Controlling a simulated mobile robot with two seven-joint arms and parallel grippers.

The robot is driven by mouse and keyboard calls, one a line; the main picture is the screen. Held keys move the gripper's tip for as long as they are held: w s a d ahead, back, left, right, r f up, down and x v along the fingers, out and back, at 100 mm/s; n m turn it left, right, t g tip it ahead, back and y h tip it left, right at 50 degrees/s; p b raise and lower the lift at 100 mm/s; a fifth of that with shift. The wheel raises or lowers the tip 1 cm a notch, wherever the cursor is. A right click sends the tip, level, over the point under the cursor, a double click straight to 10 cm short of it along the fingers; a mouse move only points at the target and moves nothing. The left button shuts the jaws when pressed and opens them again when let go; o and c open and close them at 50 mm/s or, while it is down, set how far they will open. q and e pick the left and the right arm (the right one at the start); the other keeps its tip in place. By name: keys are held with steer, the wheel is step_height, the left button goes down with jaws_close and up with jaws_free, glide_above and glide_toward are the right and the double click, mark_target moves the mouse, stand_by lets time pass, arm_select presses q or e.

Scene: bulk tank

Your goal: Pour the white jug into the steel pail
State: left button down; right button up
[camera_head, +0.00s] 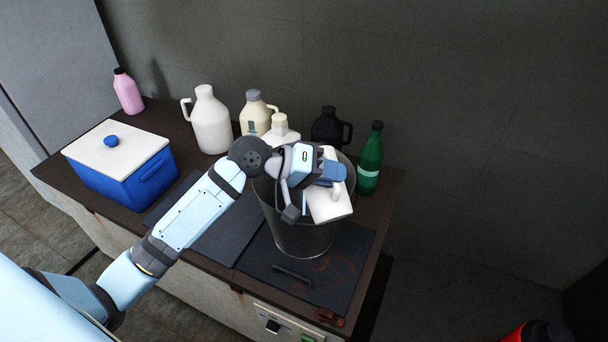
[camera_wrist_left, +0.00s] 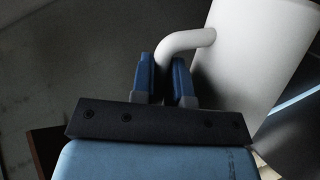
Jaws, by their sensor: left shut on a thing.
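The steel pail (camera_head: 300,238) stands on the dark mat near the right end of the counter. My left gripper (camera_head: 326,174) is above the pail's mouth and shut on the handle of a white jug (camera_head: 330,207). The jug looks tilted over the pail, partly hidden behind my gripper. In the left wrist view the blue fingers (camera_wrist_left: 163,82) close around the jug's curved handle, and the jug's white body (camera_wrist_left: 255,58) is at the upper right. No stream of liquid shows, and the pail's inside is mostly hidden. My right gripper is out of view.
Another white jug with a handle (camera_head: 209,122), a cream jug (camera_head: 256,112), a black jug (camera_head: 327,127) and a green bottle (camera_head: 371,160) stand behind. A blue cooler (camera_head: 123,172) and pink bottle (camera_head: 127,92) are left. A dark bar (camera_head: 292,276) lies before the pail.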

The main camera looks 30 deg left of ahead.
arm_select(q)
steer(key=shift+w+a+r+n+h+b, duration=0.25)
steer(key=shift+w+a+n+h+b, duration=0.25)
steer(key=shift+a+n, duration=0.3)
stand_by(0.4)
steer(key=shift+w+a+n, duration=0.3)
steer(key=shift+w+a, duration=0.25)
steer(key=shift+w, duration=0.15)
steer(key=shift+w+a+g+p, duration=0.25)
steer(key=shift+a+g+p, duration=0.05)
steer(key=shift+a+p, duration=0.05)
steer(key=shift+w+a, duration=0.1)
steer(key=shift+w, duration=0.05)
steer(key=shift+w+a+n+h, duration=0.15)
steer(key=shift+a+n+h, duration=0.05)
steer(key=shift+n+h, duration=0.1)
steer(key=shift+a+r, duration=0.1)
steer(key=shift+r, duration=0.1)
steer(key=shift+w+a+r+n+p, duration=0.2)
steer(key=shift+w+n+p, duration=0.1)
steer(key=shift+p, duration=0.15)
